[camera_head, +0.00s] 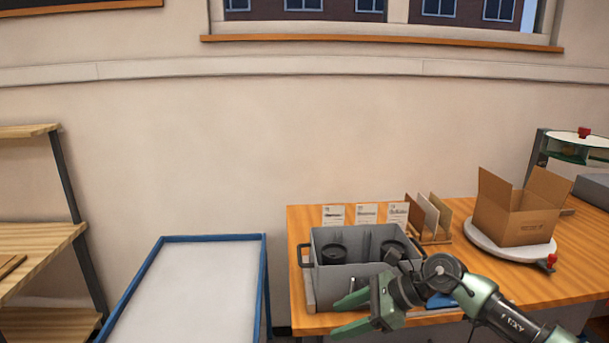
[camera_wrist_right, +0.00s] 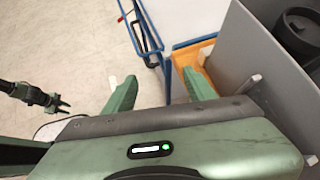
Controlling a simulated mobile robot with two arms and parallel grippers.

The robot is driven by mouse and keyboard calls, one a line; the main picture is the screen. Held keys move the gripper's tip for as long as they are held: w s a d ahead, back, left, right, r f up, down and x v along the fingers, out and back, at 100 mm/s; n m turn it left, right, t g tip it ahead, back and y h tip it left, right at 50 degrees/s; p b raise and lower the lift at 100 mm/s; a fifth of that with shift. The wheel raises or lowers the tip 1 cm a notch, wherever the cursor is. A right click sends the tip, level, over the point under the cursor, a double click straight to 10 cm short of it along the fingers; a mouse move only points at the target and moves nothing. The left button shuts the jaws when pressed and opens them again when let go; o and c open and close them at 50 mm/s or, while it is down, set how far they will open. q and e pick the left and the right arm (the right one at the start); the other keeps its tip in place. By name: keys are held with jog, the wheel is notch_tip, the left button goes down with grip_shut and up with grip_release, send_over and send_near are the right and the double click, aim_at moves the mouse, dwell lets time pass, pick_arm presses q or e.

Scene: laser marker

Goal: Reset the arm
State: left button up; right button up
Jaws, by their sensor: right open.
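My right gripper (camera_head: 346,314) is open and empty in the head view, at the front edge of the wooden table, in front of the grey bin (camera_head: 345,280). Its fingers point left. In the right wrist view my right gripper (camera_wrist_right: 160,88) shows two green fingers spread apart with nothing between them. The grey bin wall (camera_wrist_right: 262,75) stands close beside its right finger. My left gripper (camera_wrist_right: 62,103) shows small at the left of the right wrist view, over the floor. It is too small to tell open from shut, and the head view does not show it.
The grey bin holds black round containers (camera_head: 334,253). An open cardboard box (camera_head: 517,212) sits on a round white turntable (camera_head: 482,240) at the right. Cards (camera_head: 367,213) stand behind the bin. A blue-framed white cart (camera_head: 200,285) is left of the table, with shelves (camera_head: 40,240) farther left.

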jog(key=s+a+r+m+t+y, duration=0.3)
jog(key=a+r+m+t+y, duration=0.35)
jog(key=a+r+m, duration=0.35)
jog(key=d+f+m+t+h, duration=0.3)
jog(key=d+m+t+h, duration=0.25)
jog(key=m, duration=0.75)
jog(key=d+f+m+t+h, duration=0.35)
jog(key=d+m+h, duration=0.3)
jog(key=m, duration=0.55)
jog(key=s+d+f+m+g+h, duration=0.4)
jog(key=s+d+f+m, duration=0.25)
jog(key=f+m, duration=0.2)
jog(key=s+d+f+m+g, duration=0.25)
jog(key=s+f+g, duration=0.35)
jog(key=s, duration=0.6)
jog(key=s+d+f+m+g, duration=0.1)
jog(key=s+f+m+g, duration=0.3)
jog(key=s+f, duration=0.55)
jog(key=s+f+g, duration=0.1)
jog(key=s+f, duration=0.1)
jog(key=f, duration=1)
jog(key=s+f+g, duration=0.1)
jog(key=s+f, duration=0.2)
jog(key=f, duration=0.9)
jog(key=s+d+f, duration=0.3)
jog(key=s+f, duration=1.3)
jog(key=shift+s+g, duration=0.25)
jog(key=shift+g, duration=0.1)
